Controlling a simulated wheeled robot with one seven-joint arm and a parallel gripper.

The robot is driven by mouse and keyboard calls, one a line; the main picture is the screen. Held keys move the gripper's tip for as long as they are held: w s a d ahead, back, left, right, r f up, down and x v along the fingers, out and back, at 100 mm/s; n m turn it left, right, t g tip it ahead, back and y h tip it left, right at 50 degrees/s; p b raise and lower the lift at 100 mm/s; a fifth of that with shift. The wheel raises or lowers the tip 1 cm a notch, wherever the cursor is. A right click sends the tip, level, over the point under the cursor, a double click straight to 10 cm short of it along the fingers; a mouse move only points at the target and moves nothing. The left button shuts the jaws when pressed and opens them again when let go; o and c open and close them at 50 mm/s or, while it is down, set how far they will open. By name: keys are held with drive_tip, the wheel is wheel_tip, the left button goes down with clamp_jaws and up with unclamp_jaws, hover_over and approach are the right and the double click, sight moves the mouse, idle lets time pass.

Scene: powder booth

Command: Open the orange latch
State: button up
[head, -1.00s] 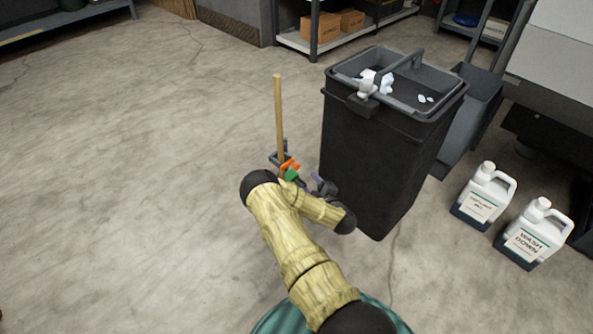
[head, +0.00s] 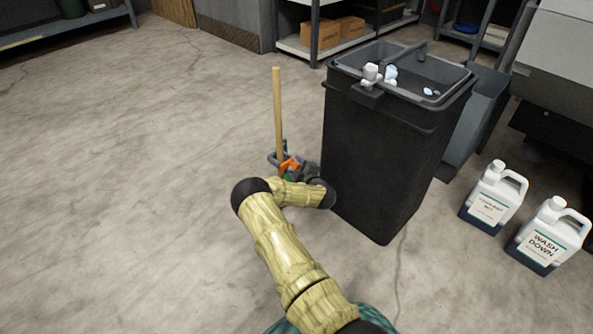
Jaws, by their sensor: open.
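The orange latch (head: 290,165) is a small orange piece low beside the foot of an upright wooden pole (head: 277,115). A bit of green (head: 288,178) shows just below it, partly hidden by my arm. My gripper (head: 299,166) is dark and small in the picture, close to the right side of the orange piece, with a purple tip showing. It is open. I cannot tell whether its fingers touch the latch or sit around it. What the latch is fixed to is mostly hidden by my arm and gripper.
A tall black bin (head: 375,155) with an open grey top stands just right of my gripper. Two white jugs (head: 493,195) (head: 548,235) stand on the floor at right. A shelf with cardboard boxes (head: 321,30) is behind. The floor at left is clear.

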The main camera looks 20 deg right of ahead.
clamp_jaws()
drive_tip(key=shift+a, duration=0.2)
